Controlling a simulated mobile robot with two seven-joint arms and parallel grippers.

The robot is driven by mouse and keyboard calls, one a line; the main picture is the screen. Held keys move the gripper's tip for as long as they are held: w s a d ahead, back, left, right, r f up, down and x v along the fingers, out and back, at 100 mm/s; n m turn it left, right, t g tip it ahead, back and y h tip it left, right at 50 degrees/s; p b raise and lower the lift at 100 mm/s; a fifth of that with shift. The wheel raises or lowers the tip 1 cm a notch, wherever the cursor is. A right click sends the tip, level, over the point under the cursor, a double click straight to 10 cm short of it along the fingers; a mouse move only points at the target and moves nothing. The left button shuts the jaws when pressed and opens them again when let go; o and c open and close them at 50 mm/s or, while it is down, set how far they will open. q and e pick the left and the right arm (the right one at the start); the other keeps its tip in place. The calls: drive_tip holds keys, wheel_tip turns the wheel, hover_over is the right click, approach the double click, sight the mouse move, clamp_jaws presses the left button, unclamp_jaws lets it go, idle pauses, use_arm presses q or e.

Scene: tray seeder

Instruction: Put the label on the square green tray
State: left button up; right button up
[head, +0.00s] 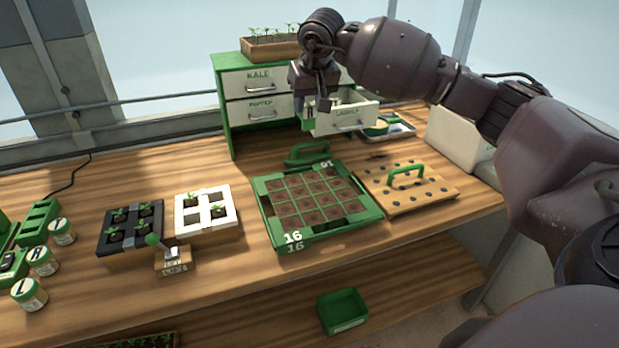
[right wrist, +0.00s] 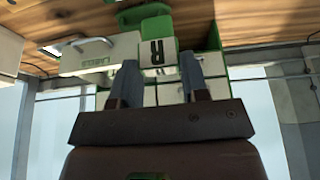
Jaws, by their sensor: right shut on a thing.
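The square green tray (head: 262,213) sits on the wooden bench, with brown soil cells, a handle at its back and "16" on its front corner. My right gripper (head: 318,108) is above the open drawer marked LABELS (head: 362,117), behind the tray. In the head view the label is largely hidden by the gripper. My left gripper is not in view.
A green drawer cabinet (head: 224,98) stands at the back. A dibber board with a green handle (head: 437,192) lies right of the tray. Black (head: 106,243) and white (head: 181,226) seedling trays and several jars (head: 62,232) are to the left. A green bin (head: 342,312) sits below.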

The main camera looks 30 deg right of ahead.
wheel_tip(320, 180, down, 17)
drive_tip(key=shift+f, duration=0.1)
idle(0.5)
drive_tip(key=shift+f, duration=0.1)
drive_tip(key=o, duration=0.9)
drive_tip(key=shift+r, duration=0.5)
drive_tip(key=v, duration=1.1)
drive_tip(key=shift+s, duration=0.3)
drive_tip(key=shift+a+r, duration=0.1)
drive_tip(key=shift+a, duration=0.05)
